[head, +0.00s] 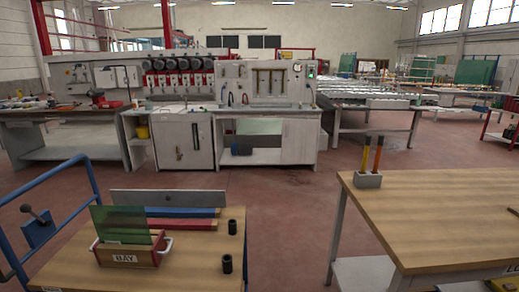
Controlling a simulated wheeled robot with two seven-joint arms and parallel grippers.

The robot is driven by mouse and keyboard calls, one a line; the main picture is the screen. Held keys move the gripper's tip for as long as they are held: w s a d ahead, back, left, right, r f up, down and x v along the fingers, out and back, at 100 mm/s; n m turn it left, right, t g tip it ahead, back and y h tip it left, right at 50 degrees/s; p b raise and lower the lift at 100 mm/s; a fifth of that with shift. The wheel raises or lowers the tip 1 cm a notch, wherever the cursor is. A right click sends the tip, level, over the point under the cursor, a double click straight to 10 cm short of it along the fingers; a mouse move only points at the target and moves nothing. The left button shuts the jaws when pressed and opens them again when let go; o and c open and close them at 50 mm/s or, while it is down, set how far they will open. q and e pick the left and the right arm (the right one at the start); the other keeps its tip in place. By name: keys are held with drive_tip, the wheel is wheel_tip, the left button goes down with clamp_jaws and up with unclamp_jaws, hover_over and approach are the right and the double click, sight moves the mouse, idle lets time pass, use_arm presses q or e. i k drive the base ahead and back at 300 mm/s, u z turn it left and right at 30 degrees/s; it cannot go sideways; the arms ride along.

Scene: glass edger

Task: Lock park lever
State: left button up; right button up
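A lever with a dark round knob (26,208) is mounted on a blue plate (38,232) at the left. The plate sits by the blue tube handle (40,193) of a wood-topped cart (70,268). The lever is tilted, with its knob up and to the left. It looks like the park lever, but I see no label on it. I cannot tell from its pose whether it is locked. Neither of my grippers shows in the head view.
The cart carries a red tray (132,252) marked BAY with green glass (121,224), blue and red bars, and two dark cylinders (227,264). A wooden table (440,215) with a pen holder (367,180) stands right. Reddish floor (290,205) lies clear between them. The edging machine (230,115) stands behind.

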sight(25, 208)
drive_tip(key=z, duration=0.4)
drive_tip(key=i, duration=0.9)
drive_tip(key=u, duration=2.45)
